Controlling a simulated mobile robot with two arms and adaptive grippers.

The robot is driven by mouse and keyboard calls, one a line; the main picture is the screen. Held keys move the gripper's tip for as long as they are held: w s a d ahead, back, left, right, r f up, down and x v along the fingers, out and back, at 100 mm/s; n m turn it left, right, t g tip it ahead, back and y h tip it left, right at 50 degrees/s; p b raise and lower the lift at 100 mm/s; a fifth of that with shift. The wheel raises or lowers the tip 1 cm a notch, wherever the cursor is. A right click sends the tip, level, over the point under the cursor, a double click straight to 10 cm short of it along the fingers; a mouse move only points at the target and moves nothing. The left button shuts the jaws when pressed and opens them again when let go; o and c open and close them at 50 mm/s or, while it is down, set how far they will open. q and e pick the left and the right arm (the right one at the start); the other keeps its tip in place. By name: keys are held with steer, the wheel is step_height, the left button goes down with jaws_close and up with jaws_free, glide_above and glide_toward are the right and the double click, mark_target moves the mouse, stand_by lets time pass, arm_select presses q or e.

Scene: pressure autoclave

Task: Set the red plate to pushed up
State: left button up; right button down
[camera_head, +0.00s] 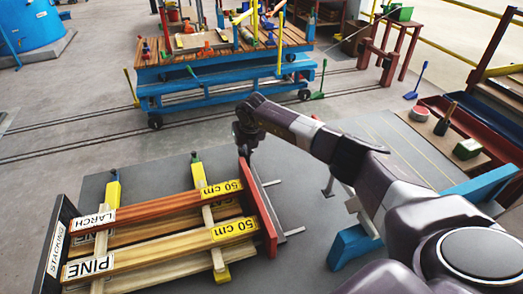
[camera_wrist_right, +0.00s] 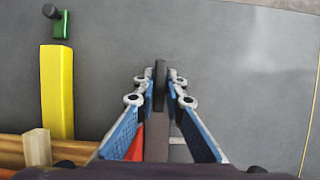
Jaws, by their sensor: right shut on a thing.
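The red plate (camera_head: 265,215) stands on edge at the right end of a stack of boards. It faces the board ends, with a gap at the near end that I cannot measure. My right gripper (camera_head: 244,152) reaches down to the plate's far end. In the right wrist view its blue-padded fingers (camera_wrist_right: 160,92) close from both sides on a narrow dark upright edge, with a red face of the plate (camera_wrist_right: 136,148) showing at its left. The fingers partly hide the plate there. My left gripper is not in view.
Boards labelled LARCH (camera_head: 150,209) and PINE (camera_head: 150,252) lie on cross sticks between the plate and a dark STACKING board (camera_head: 54,245). Yellow posts (camera_head: 113,190) stand behind. Thin metal rods (camera_head: 292,232) extend right of the plate. A blue cart (camera_head: 225,88) stands farther back.

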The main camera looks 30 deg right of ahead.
steer(key=a, duration=0.3)
steer(key=shift+w+a, duration=0.2)
steer(key=shift+w, duration=0.2)
steer(key=c, duration=2)
jaws_free()
steer(key=shift+d, duration=0.1)
steer(key=shift+r, duration=0.1)
steer(key=v, duration=1.2)
steer(key=shift+s, duration=0.15)
